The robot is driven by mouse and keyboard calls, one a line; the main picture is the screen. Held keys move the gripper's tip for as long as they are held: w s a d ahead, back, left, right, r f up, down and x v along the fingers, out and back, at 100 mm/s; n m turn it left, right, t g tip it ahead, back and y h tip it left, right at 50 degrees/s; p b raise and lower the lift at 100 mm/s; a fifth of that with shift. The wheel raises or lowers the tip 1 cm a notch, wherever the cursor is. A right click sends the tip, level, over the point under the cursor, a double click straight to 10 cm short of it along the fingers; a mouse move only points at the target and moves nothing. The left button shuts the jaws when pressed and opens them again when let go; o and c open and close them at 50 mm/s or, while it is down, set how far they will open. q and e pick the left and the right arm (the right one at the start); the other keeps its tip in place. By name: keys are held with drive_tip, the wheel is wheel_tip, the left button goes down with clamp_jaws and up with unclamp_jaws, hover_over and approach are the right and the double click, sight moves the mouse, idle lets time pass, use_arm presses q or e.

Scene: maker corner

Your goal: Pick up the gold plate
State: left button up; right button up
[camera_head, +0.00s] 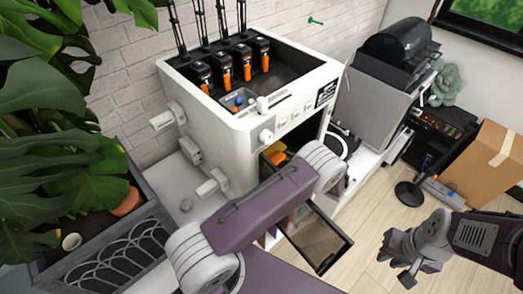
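No gold plate can be made out for certain. A small yellow-orange item (274,149) shows inside the dark opening of the white machine, partly hidden; I cannot tell whether it is the plate. My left arm's purple link crosses the middle of the view in front of that opening and hides part of it. My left gripper cannot be made out. My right gripper (396,268) is at the lower right over the wood floor, with its fingers apart and nothing between them. It is well away from the machine's opening.
The large white machine (215,120) holds several black and orange tool heads. A dark-framed clear door (322,243) hangs open below it. A leafy plant (50,120) fills the left. A cardboard box (485,165) and a black round stand (409,195) are at right. Floor between is clear.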

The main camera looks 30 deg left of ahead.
use_arm(q)
drive_tip(key=c, duration=0.4)
drive_tip(key=shift+r, duration=0.15)
wheel_tip(320, 180, up, 10)
drive_tip(key=shift+f+b, duration=0.1)
drive_tip(key=shift+b, duration=0.3)
